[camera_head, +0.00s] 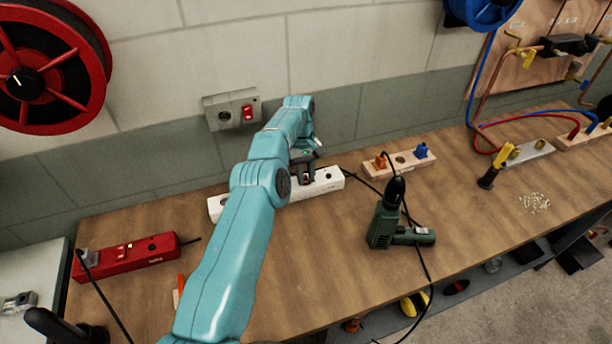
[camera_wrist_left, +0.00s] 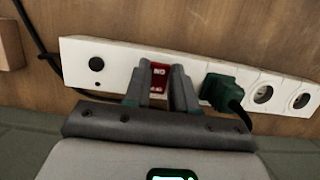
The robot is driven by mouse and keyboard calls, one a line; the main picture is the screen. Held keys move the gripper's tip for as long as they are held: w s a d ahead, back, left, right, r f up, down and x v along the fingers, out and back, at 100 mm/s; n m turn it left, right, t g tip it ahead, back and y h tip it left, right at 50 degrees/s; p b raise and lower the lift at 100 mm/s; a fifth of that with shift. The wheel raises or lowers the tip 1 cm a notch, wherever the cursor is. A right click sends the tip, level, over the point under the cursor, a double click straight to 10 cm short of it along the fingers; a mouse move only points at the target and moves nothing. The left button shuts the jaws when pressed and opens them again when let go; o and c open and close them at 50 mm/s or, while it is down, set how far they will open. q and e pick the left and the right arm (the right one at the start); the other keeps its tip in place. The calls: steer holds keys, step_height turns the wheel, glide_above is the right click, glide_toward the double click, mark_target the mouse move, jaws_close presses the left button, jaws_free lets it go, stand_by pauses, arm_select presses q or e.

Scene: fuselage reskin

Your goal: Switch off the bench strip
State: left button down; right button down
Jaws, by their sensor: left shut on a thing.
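The bench strip is a long white socket bar (camera_head: 328,180) lying on the wooden bench near the wall. In the left wrist view the strip (camera_wrist_left: 125,62) shows a red rocker switch (camera_wrist_left: 159,74) with white lettering, a round hole at its left end and sockets at its right. A green plug (camera_wrist_left: 221,90) sits in the strip beside the switch. My left gripper (camera_head: 306,179) reaches down onto the strip. Its fingers (camera_wrist_left: 160,92) stand either side of the red switch and are shut on it, hiding its edges. My right gripper is not in view.
A red power strip (camera_head: 128,256) lies at the bench's left.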

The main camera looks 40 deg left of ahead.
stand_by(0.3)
arm_select(q)
steer(key=c, duration=0.9)
jaws_free()
